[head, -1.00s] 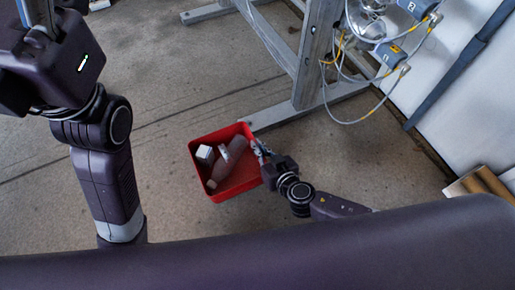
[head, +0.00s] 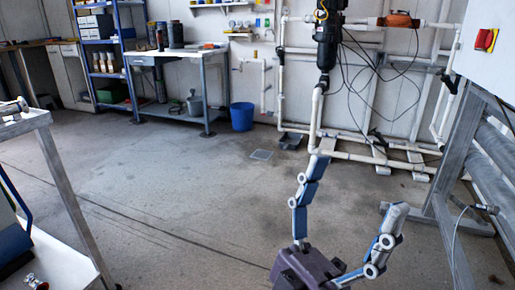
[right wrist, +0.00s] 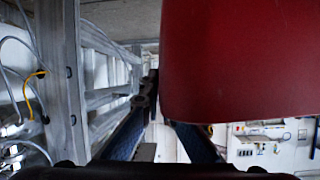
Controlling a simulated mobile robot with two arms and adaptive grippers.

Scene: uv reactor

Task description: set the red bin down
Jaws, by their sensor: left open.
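The red bin (right wrist: 235,60) fills the upper right of the right wrist view, close to the camera. Only its smooth outer side shows; its contents are hidden. My right gripper (right wrist: 160,105) reaches to the bin, one finger on the near side and the other partly hidden behind the red wall. It looks shut on the bin's edge. Neither the bin nor this gripper shows in the head view now. My left gripper (head: 358,183) is at the lower middle of the head view, fingers spread wide, with nothing between them.
A workbench (head: 180,54), a blue bucket (head: 242,116) and shelving (head: 100,55) stand along the back wall. White pipework (head: 315,120) stands at centre right. A metal frame (head: 460,150) is at right, a table (head: 50,235) at left. The middle floor is clear.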

